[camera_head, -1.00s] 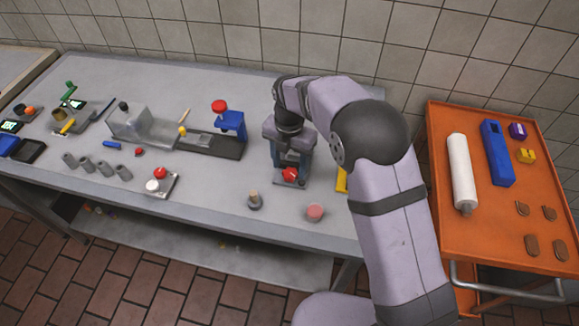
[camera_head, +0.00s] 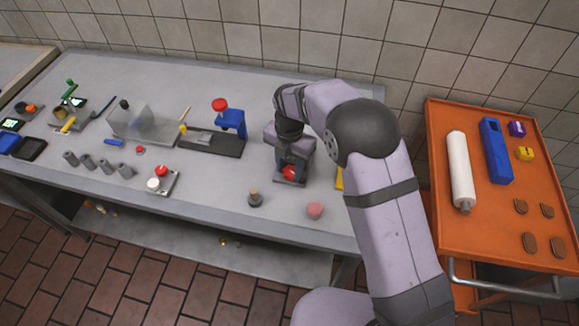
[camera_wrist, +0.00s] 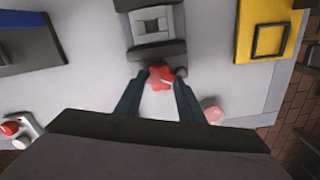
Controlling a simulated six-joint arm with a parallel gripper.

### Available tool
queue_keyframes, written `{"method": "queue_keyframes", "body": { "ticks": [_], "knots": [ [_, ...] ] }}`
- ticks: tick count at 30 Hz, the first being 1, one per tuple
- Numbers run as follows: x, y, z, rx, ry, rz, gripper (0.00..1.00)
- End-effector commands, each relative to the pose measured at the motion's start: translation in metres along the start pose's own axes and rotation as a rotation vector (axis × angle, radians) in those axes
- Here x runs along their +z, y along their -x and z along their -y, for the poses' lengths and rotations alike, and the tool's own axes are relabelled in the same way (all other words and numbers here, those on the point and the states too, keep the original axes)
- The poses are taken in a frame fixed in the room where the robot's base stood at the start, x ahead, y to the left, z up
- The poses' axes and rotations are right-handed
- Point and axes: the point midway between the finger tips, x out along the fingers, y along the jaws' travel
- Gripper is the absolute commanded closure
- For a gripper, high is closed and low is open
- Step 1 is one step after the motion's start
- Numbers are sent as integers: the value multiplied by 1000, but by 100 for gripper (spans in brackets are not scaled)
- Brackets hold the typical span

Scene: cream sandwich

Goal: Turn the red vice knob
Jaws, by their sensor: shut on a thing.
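The red vice knob (camera_wrist: 161,76) is a small lobed red knob at the near end of a grey vice (camera_wrist: 155,28) in the wrist view. In the head view the red knob (camera_head: 290,173) shows below my gripper, low on the near side of the vice. My gripper (camera_wrist: 158,80) has one dark finger on each side of the knob and is shut on it. In the head view my arm and wrist hide the upper part of the vice, and the fingertips are hard to make out.
A yellow block (camera_wrist: 265,30) lies right of the vice. A blue press with a red top (camera_head: 220,104) stands to the left. An orange cart (camera_head: 490,235) is at right.

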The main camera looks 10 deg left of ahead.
Motion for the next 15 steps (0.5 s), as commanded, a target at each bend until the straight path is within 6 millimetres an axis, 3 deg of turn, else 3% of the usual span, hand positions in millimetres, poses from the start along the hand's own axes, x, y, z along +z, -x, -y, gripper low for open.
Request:
{"method": "queue_keyframes", "body": {
  "ticks": [15],
  "knots": [
    [1, 0, -1, -1, -385, 0, 87]
  ]
}}
